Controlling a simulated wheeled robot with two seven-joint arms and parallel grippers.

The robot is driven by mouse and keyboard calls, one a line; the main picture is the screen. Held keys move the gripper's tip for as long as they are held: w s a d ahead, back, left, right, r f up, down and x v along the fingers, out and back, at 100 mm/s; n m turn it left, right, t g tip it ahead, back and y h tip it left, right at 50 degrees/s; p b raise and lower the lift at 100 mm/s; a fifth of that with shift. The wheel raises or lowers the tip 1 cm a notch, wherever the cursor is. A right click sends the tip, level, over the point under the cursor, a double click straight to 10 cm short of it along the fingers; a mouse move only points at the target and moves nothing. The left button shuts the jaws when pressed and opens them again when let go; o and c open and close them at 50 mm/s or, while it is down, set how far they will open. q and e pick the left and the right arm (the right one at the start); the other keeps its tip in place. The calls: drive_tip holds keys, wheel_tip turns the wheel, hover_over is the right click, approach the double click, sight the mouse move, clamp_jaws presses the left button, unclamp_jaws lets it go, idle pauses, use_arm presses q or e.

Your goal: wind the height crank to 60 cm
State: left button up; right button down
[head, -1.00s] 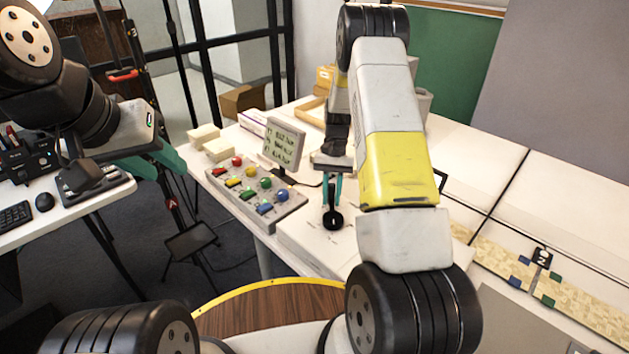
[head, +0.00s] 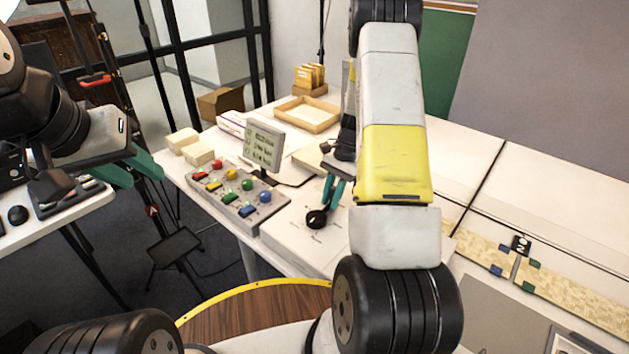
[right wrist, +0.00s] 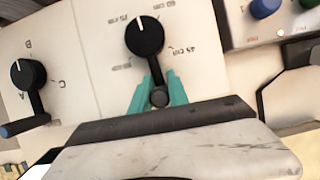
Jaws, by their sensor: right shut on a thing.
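The height crank (right wrist: 145,36) is a black round knob with a white pointer line and a short arm, on a pale panel. In the right wrist view its pointer is toward the picture's top, near a printed mark that looks like 75 cm; a 45 cm mark is at the right. My right gripper (right wrist: 158,92) has teal fingers shut on the dark handle at the arm's end. In the head view the crank (head: 316,218) is below the right gripper (head: 333,188), partly hidden by it. My left gripper (head: 128,170) is empty at the left, its teal fingers apart.
A second crank (right wrist: 28,74) with letter marks is beside it in the right wrist view. A button box (head: 235,192) and small screen (head: 264,146) stand left of the crank panel. A wooden tray (head: 307,115) lies farther back on the white table.

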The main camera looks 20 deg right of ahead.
drive_tip(key=shift+s+d, duration=0.15)
drive_tip(key=shift+s, duration=0.15)
drive_tip(key=c, duration=1.3)
unclamp_jaws()
drive_tip(key=shift+o, duration=0.2)
drive_tip(key=v, duration=0.7)
drive_tip(key=shift+r, duration=0.35)
drive_tip(key=shift+w+d, duration=0.1)
drive_tip(key=shift+c, duration=0.2)
